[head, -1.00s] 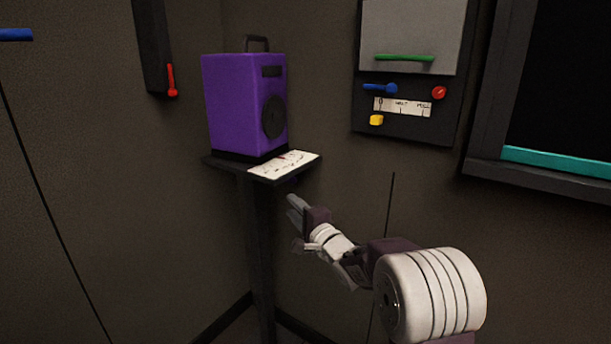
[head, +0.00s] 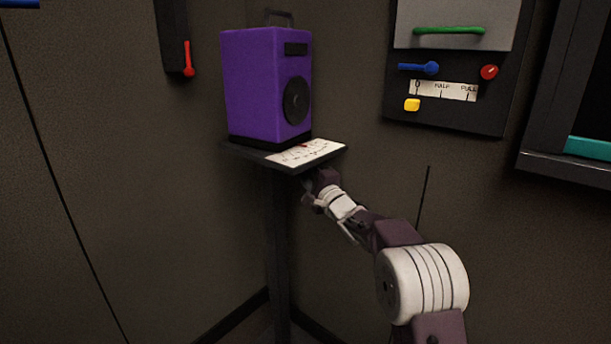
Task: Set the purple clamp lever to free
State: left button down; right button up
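I cannot make out a purple clamp lever for certain. The purple box (head: 262,85) with a black round dial and top handle stands on a small dark shelf (head: 236,149). A white marked card (head: 300,156) with a small red mark lies on the shelf's front part. My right gripper (head: 312,188) is at the underside of the shelf, just below the card's front edge. Its fingertips are dark and partly hidden there, so I cannot tell whether they are open or touch anything. My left gripper is not in view.
A red lever (head: 188,60) hangs at left. A dark post (head: 278,250) holds the shelf.

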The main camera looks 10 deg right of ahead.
grip_shut()
dwell(1.5)
